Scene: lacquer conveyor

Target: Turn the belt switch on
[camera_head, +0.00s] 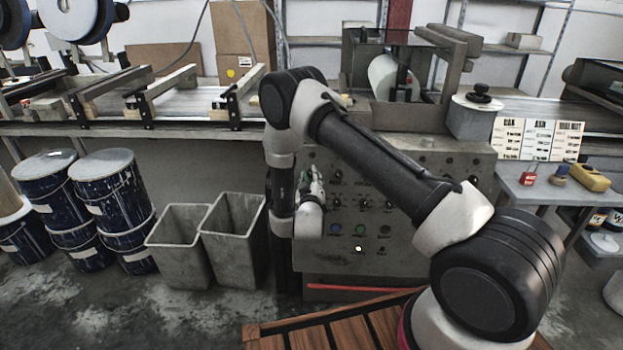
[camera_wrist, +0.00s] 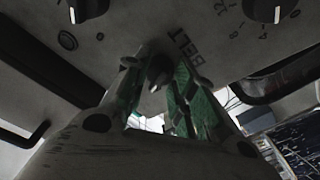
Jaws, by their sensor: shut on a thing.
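The belt switch (camera_wrist: 157,74) is a small dark toggle on the grey control panel, beside the printed word BELT, which appears tilted in the wrist view. My gripper (camera_wrist: 164,66) has its green-padded fingers on either side of the toggle and is shut on it. In the head view my gripper (camera_head: 313,184) is at the left part of the panel front (camera_head: 400,225), below my raised arm. The switch itself is hidden there behind the gripper and wrist. I cannot tell which position the switch is in.
Two black knobs (camera_wrist: 88,8) (camera_wrist: 270,9) flank the switch in the wrist view. Green and blue buttons (camera_head: 360,229) and a lit button (camera_head: 358,248) sit low on the panel. Two grey bins (camera_head: 180,240) and blue drums (camera_head: 118,192) stand left. A conveyor (camera_head: 190,103) runs behind.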

